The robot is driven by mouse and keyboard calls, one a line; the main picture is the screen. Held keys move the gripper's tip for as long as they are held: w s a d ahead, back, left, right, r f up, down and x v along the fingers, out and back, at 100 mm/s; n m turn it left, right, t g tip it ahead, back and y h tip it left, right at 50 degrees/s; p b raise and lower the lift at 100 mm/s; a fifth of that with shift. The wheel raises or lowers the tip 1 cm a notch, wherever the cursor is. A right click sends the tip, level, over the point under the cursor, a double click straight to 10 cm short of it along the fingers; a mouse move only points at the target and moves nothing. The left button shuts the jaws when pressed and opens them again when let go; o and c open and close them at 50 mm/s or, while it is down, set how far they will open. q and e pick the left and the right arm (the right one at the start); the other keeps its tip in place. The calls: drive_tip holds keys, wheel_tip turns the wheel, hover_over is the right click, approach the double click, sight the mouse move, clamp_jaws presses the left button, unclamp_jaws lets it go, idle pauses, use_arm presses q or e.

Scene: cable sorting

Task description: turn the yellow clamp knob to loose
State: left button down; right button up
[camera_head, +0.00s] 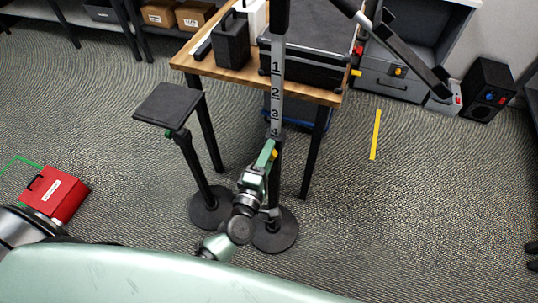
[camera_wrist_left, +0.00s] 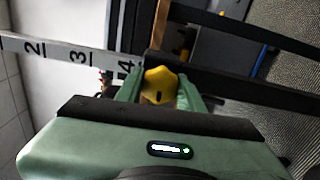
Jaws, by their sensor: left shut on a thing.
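The yellow clamp knob (camera_wrist_left: 160,86) shows in the left wrist view, between the two green fingers of my left gripper (camera_wrist_left: 160,92). In the head view my left gripper (camera_head: 270,156) reaches up to the stand's post, just below the mark 4, and the knob shows only as a small yellow spot (camera_head: 274,153). The numbered grey scale (camera_head: 277,85) runs up the post from 4 to 1. It also shows on its side in the left wrist view (camera_wrist_left: 58,52). My right gripper is not in view.
The post stands on a round black base (camera_head: 274,238). A second stand with a square black top (camera_head: 168,105) is to its left. A wooden table (camera_head: 315,94) with black cases is behind. A red box (camera_head: 55,192) lies at the left. The floor at the right is mostly clear.

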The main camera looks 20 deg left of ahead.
use_arm(q)
drive_tip(key=shift+n, duration=0.6)
drive_tip(key=c, duration=0.9)
unclamp_jaws()
drive_tip(key=s+b, duration=0.1)
drive_tip(key=s, duration=0.7)
drive_tip(key=shift+a, duration=0.2)
drive_tip(key=shift+w, duration=0.1)
